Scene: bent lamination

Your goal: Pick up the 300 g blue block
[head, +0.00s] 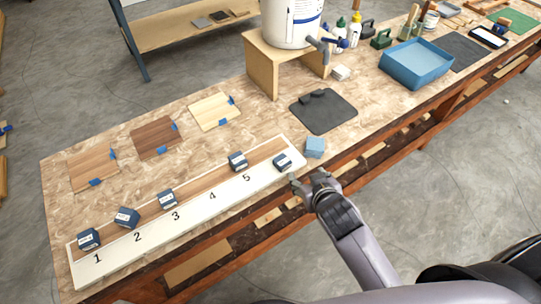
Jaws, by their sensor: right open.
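Several dark blue blocks with small white labels sit along a numbered white and wood board (140,246) at the table's front. They include a block (88,238) by number 1, a block (127,217) by 2, a block (167,199) by 3, a block (238,161) near 5, and a block (282,162) at the right end. The labels are too small to read, so I cannot tell which is 300 g. My right gripper (308,181) is open and empty at the table's front edge, just in front of the right end block. My left gripper is not in view.
A plain light blue block (315,147) stands just right of the board. Behind are a black mat (324,111), a wooden stand (272,70) bearing a white bucket (291,22), and several wood samples (155,137). A blue tray (416,65) stands farther right.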

